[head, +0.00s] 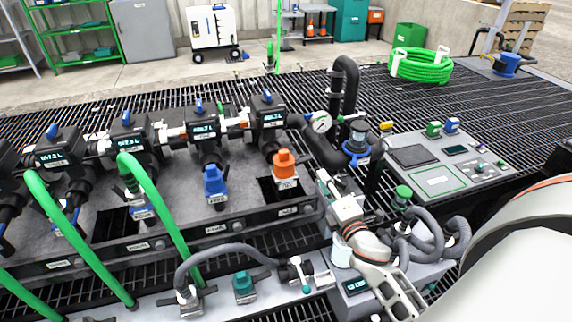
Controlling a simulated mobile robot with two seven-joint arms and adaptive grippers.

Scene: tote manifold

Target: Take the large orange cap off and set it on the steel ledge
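The large orange cap (284,159) sits upright on a fitting near the right end of the dark manifold deck, with a white label below it. The light grey steel ledge (270,291) runs along the front, below the deck. My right gripper (346,208) comes in from the lower right, with its grey linkage and pale fingers pointing up and left. It is to the right of and nearer than the orange cap, apart from it. Its finger gap is not clear against the clutter. My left gripper is out of view.
A blue cap (214,182) stands left of the orange one, and a smaller orange part (243,124) is behind. Green hoses (155,200) cross the left side. A teal cap (244,283) and a grey hose (215,250) occupy the ledge. A gauge (321,122) and black pipes stand behind right.

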